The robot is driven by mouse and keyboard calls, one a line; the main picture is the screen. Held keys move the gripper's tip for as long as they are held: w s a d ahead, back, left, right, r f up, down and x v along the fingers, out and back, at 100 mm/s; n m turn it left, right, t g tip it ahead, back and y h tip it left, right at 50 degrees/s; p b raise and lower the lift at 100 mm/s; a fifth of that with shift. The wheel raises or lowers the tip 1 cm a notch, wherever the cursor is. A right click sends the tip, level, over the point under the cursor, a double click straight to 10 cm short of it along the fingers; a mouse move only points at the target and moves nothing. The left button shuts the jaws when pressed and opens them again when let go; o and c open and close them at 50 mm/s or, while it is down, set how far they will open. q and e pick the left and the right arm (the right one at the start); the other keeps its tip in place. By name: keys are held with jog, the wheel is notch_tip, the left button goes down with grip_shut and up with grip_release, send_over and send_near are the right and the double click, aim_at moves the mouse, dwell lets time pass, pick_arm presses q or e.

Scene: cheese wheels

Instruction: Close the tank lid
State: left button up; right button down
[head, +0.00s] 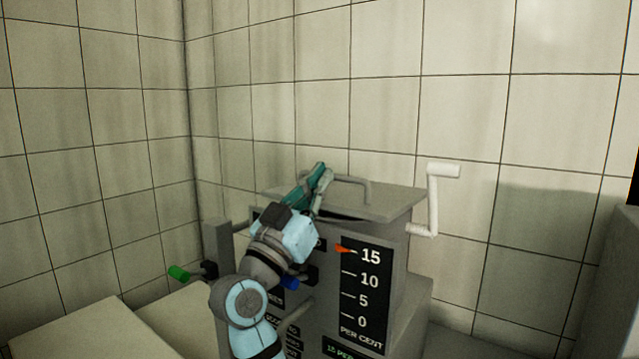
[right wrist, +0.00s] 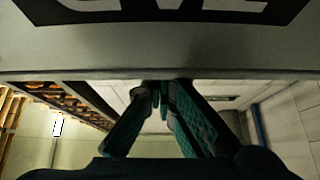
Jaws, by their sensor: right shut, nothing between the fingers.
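The grey tank (head: 412,275) stands right of centre in the head view. Its flat grey lid (head: 392,197) with a bar handle (head: 364,187) lies across the top. A dark gap shows under the lid's front edge, so it looks slightly raised. My right gripper (head: 319,172) is at the lid's left part, fingers pointing up and away. Whether it touches the lid is unclear. In the right wrist view the teal fingers (right wrist: 164,90) are together and empty, close to the edge of a grey panel (right wrist: 150,55) with partly cut-off lettering. My left gripper is not in view.
A white crank (head: 433,200) sticks up at the tank's right. A green-tipped lever (head: 180,272) stands out at left. The tank front has a black percent scale (head: 365,295) with an orange pointer (head: 343,248). Tiled walls (head: 470,110) stand close behind.

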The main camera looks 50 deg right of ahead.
jog(key=r+p, duration=0.2)
jog(key=r, duration=0.2)
jog(key=shift+a+r+p, duration=0.25)
jog(key=shift+r+p, duration=0.15)
jog(key=b+v, duration=0.2)
jog(key=v, duration=0.7)
jog(key=shift+g+y, duration=0.3)
jog(key=shift+y, duration=0.6)
jog(key=p+x, duration=0.2)
jog(key=x, duration=0.2)
jog(key=r+p+x, duration=0.1)
jog(key=p+x, duration=0.1)
jog(key=x, duration=0.2)
jog(key=p+x, duration=0.2)
jog(key=x, duration=0.3)
jog(key=shift+s+a+r+p, duration=0.1)
jog(key=shift+a+r+p, duration=0.2)
jog(key=shift+p, duration=0.05)
jog(key=f, duration=0.1)
jog(key=a+f+b, duration=0.1)
jog(key=f, duration=0.1)
jog(key=shift+f, duration=0.1)
jog(key=shift+a+f, duration=0.3)
jog(key=shift+f, duration=0.1)
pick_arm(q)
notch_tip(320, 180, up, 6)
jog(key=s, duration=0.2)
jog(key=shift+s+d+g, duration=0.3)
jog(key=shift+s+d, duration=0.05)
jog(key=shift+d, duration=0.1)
